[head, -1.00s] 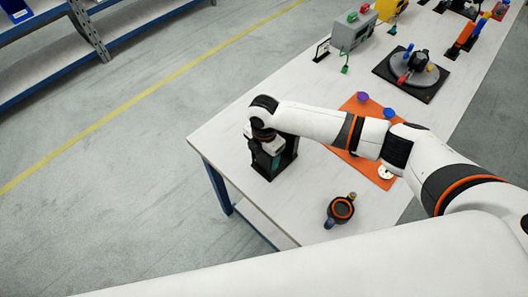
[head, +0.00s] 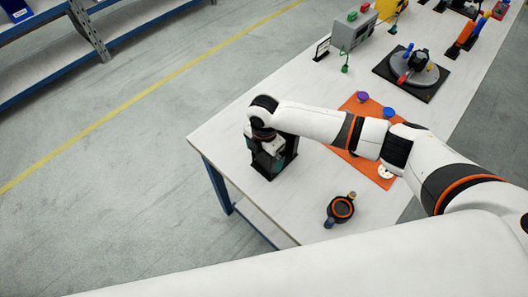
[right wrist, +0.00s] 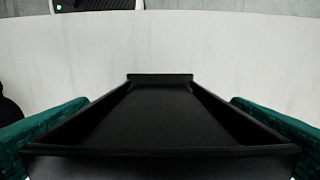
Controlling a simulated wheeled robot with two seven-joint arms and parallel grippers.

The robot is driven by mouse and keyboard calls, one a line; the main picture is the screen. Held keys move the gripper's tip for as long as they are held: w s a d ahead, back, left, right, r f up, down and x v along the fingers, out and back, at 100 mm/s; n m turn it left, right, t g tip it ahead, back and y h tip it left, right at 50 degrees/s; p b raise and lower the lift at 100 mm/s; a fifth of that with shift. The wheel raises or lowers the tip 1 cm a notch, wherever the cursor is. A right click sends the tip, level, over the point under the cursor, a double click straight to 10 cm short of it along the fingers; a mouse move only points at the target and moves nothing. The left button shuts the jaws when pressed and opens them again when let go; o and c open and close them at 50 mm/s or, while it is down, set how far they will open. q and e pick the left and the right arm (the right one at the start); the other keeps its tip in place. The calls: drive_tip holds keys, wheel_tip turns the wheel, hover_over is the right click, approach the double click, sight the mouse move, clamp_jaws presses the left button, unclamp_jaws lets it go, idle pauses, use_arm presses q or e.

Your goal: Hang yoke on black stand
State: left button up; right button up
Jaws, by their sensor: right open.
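The black stand (head: 267,173) is upright at the near left corner of the white table, partly hidden by my right gripper. My right gripper (head: 270,152) is at its top, pointing down. In the right wrist view, its green fingertips (right wrist: 160,128) are apart, one on each side of a black, trough-like piece (right wrist: 160,115) with raised edges. I cannot tell whether this piece is the yoke, the stand, or both together. No separate yoke can be made out in the head view. My left gripper is not in view.
An orange mat (head: 350,105) with small knobs lies behind my right arm. A grey box (head: 352,32) and a turntable (head: 410,72) are farther back. The table's left edge is close to the stand.

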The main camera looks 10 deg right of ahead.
drive_tip(key=shift+r, duration=0.1)
wheel_tip(320, 180, up, 12)
drive_tip(key=shift+f+b, duration=0.1)
drive_tip(key=shift+b, duration=0.7)
